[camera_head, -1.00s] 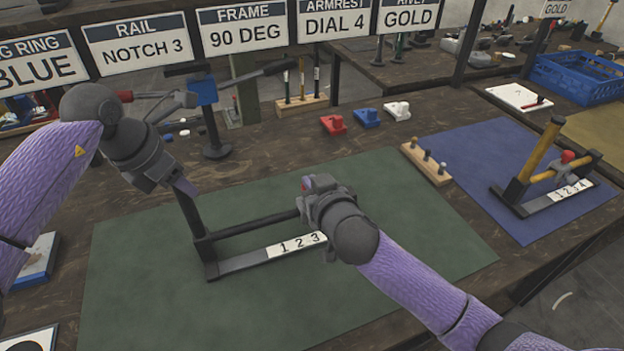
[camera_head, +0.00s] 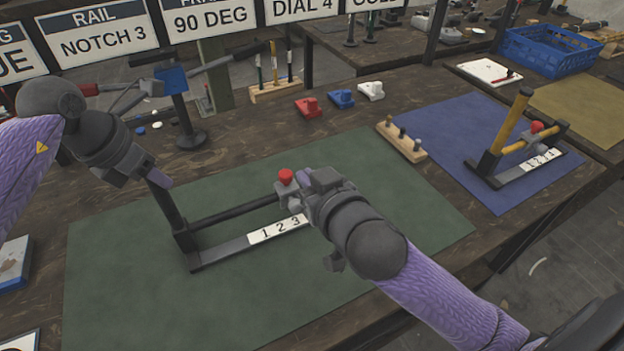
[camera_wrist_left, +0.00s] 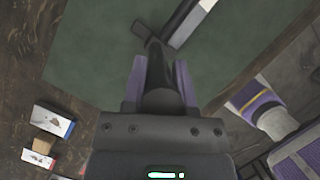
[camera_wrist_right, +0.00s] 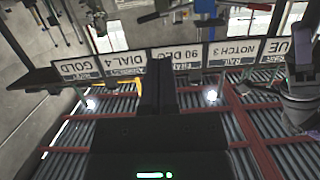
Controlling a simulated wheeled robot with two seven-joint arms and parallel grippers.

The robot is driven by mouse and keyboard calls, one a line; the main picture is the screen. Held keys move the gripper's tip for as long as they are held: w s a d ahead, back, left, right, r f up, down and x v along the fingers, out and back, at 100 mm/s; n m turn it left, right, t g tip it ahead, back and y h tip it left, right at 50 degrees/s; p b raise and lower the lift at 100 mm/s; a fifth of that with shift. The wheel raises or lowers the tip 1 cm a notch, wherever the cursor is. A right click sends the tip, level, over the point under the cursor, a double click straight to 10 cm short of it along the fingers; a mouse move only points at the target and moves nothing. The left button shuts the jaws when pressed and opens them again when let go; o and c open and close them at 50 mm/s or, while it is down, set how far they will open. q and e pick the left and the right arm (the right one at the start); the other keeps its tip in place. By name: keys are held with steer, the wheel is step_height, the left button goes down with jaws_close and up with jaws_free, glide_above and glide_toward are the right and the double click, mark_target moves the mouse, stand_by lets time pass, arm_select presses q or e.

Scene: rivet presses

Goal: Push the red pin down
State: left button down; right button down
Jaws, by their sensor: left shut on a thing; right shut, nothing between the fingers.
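The red pin (camera_head: 286,176) stands up from a grey slider (camera_head: 287,194) on the black frame (camera_head: 235,212) on the green mat. Its red head shows clear of my gripper in the head view. My left gripper (camera_head: 159,179) is shut on the black upright post (camera_head: 168,208) of the frame; the post also shows between the fingers in the left wrist view (camera_wrist_left: 158,75). My right gripper (camera_head: 304,178) is shut and empty, just right of the red pin; I cannot tell whether they touch. The right wrist view shows its closed dark fingers (camera_wrist_right: 157,88), not the pin.
A yellow-and-black frame (camera_head: 505,130) with another red knob stands on the blue mat (camera_head: 455,135). A wooden peg block (camera_head: 402,143) and red, blue and white small parts (camera_head: 341,98) lie behind. The green mat (camera_head: 330,265) is clear in front.

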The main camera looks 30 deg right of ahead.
arm_select(q)
steer(key=shift+c, duration=1.6)
jaws_free()
arm_select(e)
steer(key=shift+s+r, duration=0.2)
steer(key=shift+s, duration=0.45)
